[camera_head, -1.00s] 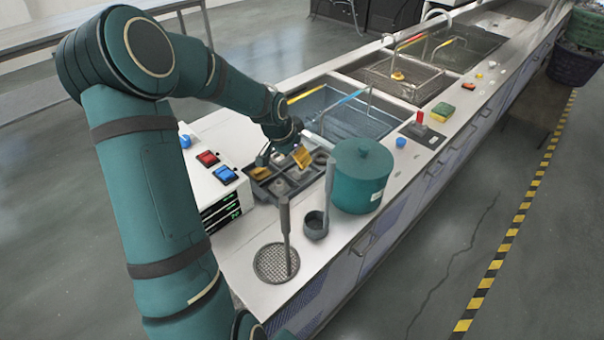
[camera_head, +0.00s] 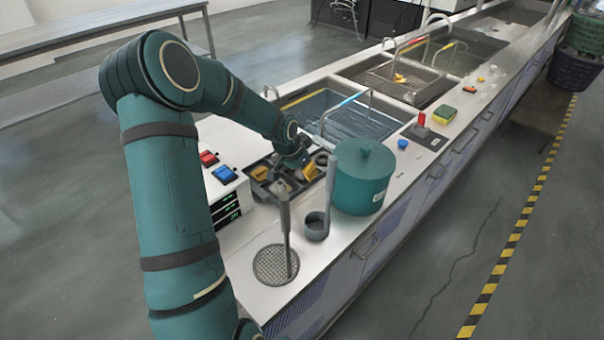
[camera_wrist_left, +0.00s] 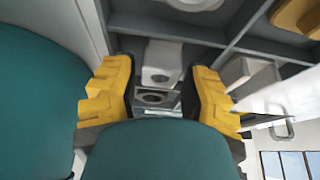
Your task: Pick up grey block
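The grey block (camera_wrist_left: 162,62), light grey with a round hole, lies in a compartment of the dark divided tray (camera_head: 262,192). In the left wrist view it sits between and just beyond the yellow-padded fingertips. A second grey piece with a hole (camera_wrist_left: 154,98) shows below it, partly hidden by the gripper; I cannot tell if it is a separate part. My left gripper (camera_wrist_left: 160,84) is open above the tray with a gap on both sides of the block. In the head view the gripper (camera_head: 298,174) is low over the tray and hides part of it. My right gripper is not in view.
A teal lidded pot (camera_head: 360,180) stands close right of the tray. A ladle-like cup (camera_head: 317,228) and a round mesh strainer (camera_head: 275,264), both with upright handles, stand in front. A white unit with red and blue switches (camera_head: 224,173) is left. A sink basin (camera_head: 350,122) lies behind.

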